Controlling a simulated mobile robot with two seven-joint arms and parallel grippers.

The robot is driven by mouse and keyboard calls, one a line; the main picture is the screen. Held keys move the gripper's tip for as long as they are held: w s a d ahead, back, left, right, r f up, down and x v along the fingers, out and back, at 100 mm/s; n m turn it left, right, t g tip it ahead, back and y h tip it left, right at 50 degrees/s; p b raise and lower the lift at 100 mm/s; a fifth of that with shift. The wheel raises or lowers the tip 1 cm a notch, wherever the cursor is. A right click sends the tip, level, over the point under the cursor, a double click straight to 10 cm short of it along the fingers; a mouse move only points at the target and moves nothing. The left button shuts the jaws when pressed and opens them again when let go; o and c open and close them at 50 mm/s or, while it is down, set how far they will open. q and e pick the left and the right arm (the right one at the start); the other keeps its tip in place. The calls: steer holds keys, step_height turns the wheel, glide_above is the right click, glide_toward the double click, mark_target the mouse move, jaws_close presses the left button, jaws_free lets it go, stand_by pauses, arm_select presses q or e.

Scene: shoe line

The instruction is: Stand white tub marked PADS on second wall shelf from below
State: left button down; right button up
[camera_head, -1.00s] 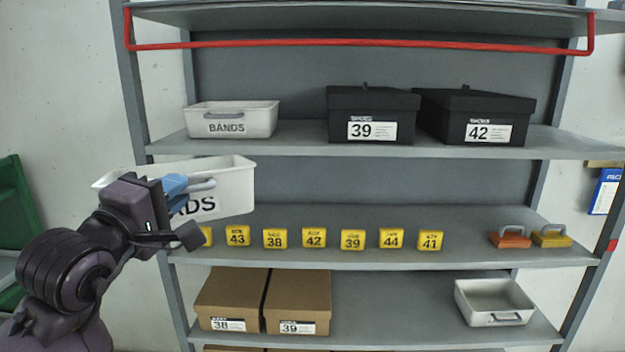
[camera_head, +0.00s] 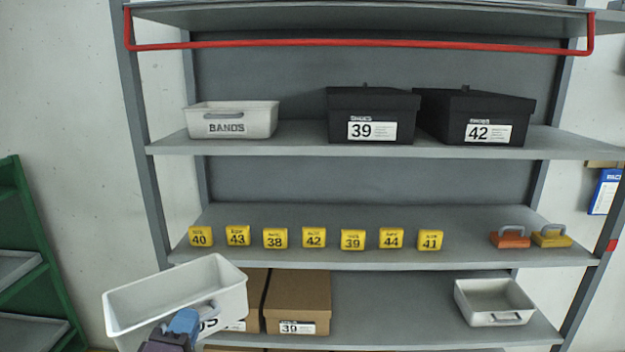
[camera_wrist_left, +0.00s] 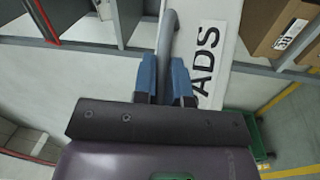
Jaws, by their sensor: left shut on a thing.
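The white PADS tub (camera_head: 178,290) is at the lower left of the head view, in front of the shelf with the brown boxes. My left gripper (camera_head: 184,322) is shut on its grey handle. In the left wrist view the blue fingers (camera_wrist_left: 164,78) close on the handle, and the letters ADS show on the tub wall (camera_wrist_left: 222,50) beside them. The tub looks empty inside and slightly tilted. The wall shelves (camera_head: 400,252) stand behind it; the lowest levels are partly out of view. My right gripper is not in view.
Brown shoe boxes (camera_head: 297,300) stand on the lower shelf, with a white tub (camera_head: 494,302) at its right; the space between them is free. Yellow number blocks (camera_head: 314,238) line the shelf above. A BANDS tub (camera_head: 231,120) and black boxes (camera_head: 374,112) stand higher. A green rack (camera_head: 38,235) is at left.

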arm_select(q)
step_height(320, 180, down, 6)
steer(key=y, duration=0.1)
steer(key=shift+s+f+n, duration=0.15)
steer(key=shift+s+n, duration=0.25)
steer(key=shift+a, duration=0.1)
